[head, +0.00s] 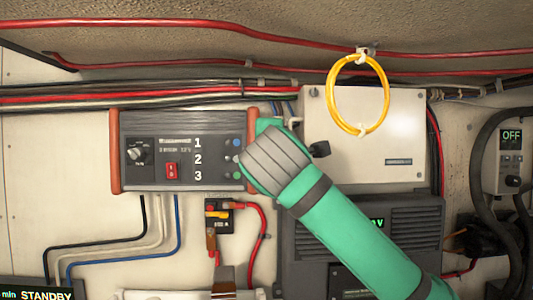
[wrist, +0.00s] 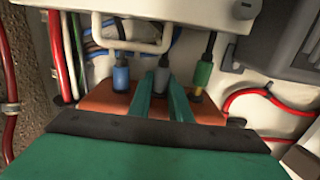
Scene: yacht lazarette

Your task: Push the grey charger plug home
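The charger (head: 185,150) is a dark grey box with orange-brown ends, marked 1, 2 and 3, with blue, grey and green dots beside the numbers. Its orange-brown end (wrist: 100,103) shows in the wrist view. The grey plug (wrist: 161,76) stands there between a blue plug (wrist: 121,76) and a green-and-yellow plug (wrist: 203,76). My teal gripper (wrist: 165,85) has its fingertips at the grey plug, one to each side of its lower part. The fingers hide its base, and I cannot tell whether they touch it. My gripper (head: 255,145) hides the plugs in the head view.
A white box (head: 400,125) with a yellow cable loop (head: 333,105) in front stands right of the charger. A dark ribbed unit (head: 415,225) is below it. A black fuse block (head: 219,217) with a red cable sits under the charger. Cables run close around the plugs.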

